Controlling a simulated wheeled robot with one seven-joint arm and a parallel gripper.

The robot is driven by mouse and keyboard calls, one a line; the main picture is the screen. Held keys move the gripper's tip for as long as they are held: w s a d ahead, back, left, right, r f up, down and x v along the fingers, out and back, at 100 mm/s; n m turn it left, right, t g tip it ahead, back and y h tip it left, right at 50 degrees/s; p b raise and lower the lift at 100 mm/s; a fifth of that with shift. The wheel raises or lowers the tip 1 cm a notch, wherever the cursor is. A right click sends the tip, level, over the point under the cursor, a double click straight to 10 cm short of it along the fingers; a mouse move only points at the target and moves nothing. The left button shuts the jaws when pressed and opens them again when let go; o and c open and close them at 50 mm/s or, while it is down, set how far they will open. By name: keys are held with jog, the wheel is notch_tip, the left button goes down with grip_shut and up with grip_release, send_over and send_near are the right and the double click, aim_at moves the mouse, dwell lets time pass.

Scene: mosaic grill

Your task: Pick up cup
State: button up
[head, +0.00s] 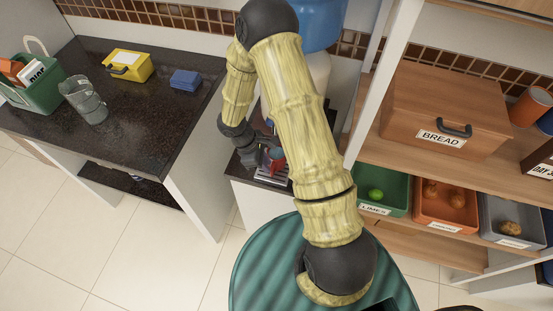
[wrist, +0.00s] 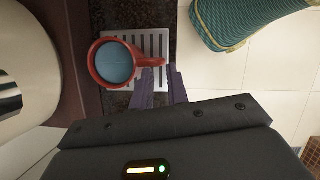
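The cup (wrist: 101,73) is red with a grey-blue inside. It stands upright on a slatted metal tray (wrist: 148,103) in the wrist view, with its handle (wrist: 150,62) pointing right. My gripper (wrist: 160,71) is open, with its two dark fingertips at the handle's near edge, one on each side of its outer end. I cannot tell whether they touch it. In the head view my gripper (head: 268,158) is low over the small dark counter behind my arm, and the cup there is mostly hidden by it.
A water dispenser with a blue bottle (head: 318,22) stands close behind my arm. A dark counter (head: 150,110) at left holds a glass jug (head: 84,100), yellow box (head: 128,65) and green bin (head: 38,92). Shelves with a bread box (head: 440,105) stand at right.

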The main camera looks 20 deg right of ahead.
aim_at(272, 171)
jog(key=shift+p+x, duration=0.5)
jog(key=shift+x, duration=2.1)
grip_shut()
